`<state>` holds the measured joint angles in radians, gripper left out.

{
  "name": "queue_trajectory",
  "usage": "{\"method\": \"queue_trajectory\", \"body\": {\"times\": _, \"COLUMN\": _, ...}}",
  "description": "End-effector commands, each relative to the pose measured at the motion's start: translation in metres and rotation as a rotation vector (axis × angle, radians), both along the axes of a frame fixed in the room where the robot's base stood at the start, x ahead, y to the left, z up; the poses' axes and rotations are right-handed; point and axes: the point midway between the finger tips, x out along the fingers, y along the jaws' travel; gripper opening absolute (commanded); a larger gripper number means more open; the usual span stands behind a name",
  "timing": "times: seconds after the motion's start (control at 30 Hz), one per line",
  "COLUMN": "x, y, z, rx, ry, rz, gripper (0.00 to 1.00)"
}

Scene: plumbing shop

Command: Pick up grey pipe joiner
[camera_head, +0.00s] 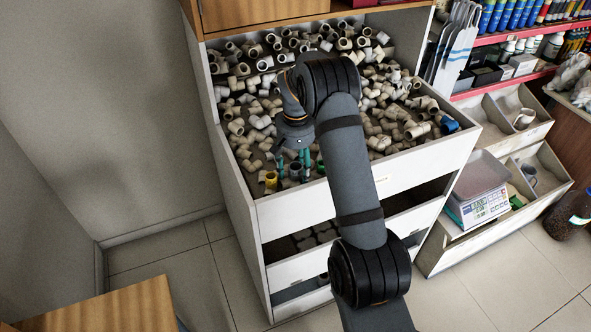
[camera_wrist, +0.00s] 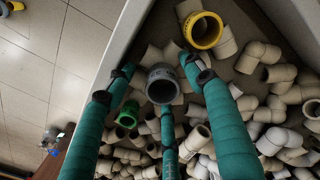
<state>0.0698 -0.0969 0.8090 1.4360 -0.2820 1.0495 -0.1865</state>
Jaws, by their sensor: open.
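The grey pipe joiner (camera_wrist: 161,91) shows in the wrist view as a dark grey ring-ended fitting among pale fittings, near the bin's wall. In the head view the grey joiner (camera_head: 295,172) is at the front left of the bin, partly hidden by my fingers. My gripper (camera_head: 293,163) has teal fingers pointing down at it. In the wrist view my gripper (camera_wrist: 157,95) is open, with its fingers spread around the joiner. Whether any finger touches it I cannot tell.
A yellow-rimmed joiner (camera_wrist: 203,30) lies close beside it, and a green one (camera_wrist: 128,114) on the other side. Pale fittings (camera_wrist: 285,80) crowd the bin. The bin's white front wall (camera_head: 335,188) is close to my gripper. A blue fitting (camera_head: 448,125) lies at the right.

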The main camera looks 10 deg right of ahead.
Motion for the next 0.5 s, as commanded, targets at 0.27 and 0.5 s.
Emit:
{"method": "queue_trajectory", "body": {"times": 0.27, "x": 0.0002, "y": 0.0001, "z": 0.0003, "rx": 0.0, "ry": -0.001, "rz": 0.0, "gripper": 0.46}}
{"method": "queue_trajectory", "body": {"times": 0.5, "x": 0.0002, "y": 0.0001, "z": 0.0005, "rx": 0.0, "ry": -0.001, "rz": 0.0, "gripper": 0.32}}
